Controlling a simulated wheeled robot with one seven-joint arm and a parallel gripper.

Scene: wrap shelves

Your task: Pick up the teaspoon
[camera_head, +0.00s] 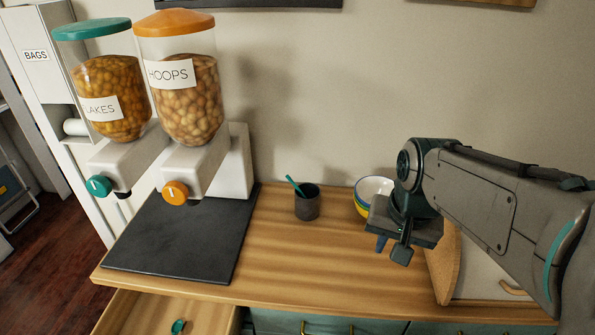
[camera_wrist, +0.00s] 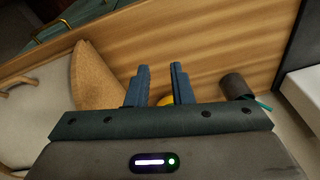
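A teal handle, which looks like the teaspoon (camera_head: 294,185), leans out of a small dark cup (camera_head: 306,203) on the wooden counter; its lower end is hidden inside the cup. In the wrist view the cup (camera_wrist: 234,86) lies to the right of my fingers, with the teal tip (camera_wrist: 263,104) showing beyond it. My gripper (camera_head: 392,251) is above the counter, to the right of the cup and apart from it. In the wrist view its two fingers (camera_wrist: 160,72) stand apart with nothing between them.
Stacked bowls (camera_head: 372,189) stand just behind my gripper. Two cereal dispensers (camera_head: 190,95) stand at the left over a dark mat (camera_head: 180,240). An open drawer (camera_head: 150,315) holds a small teal item (camera_head: 178,326). The counter before the cup is clear.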

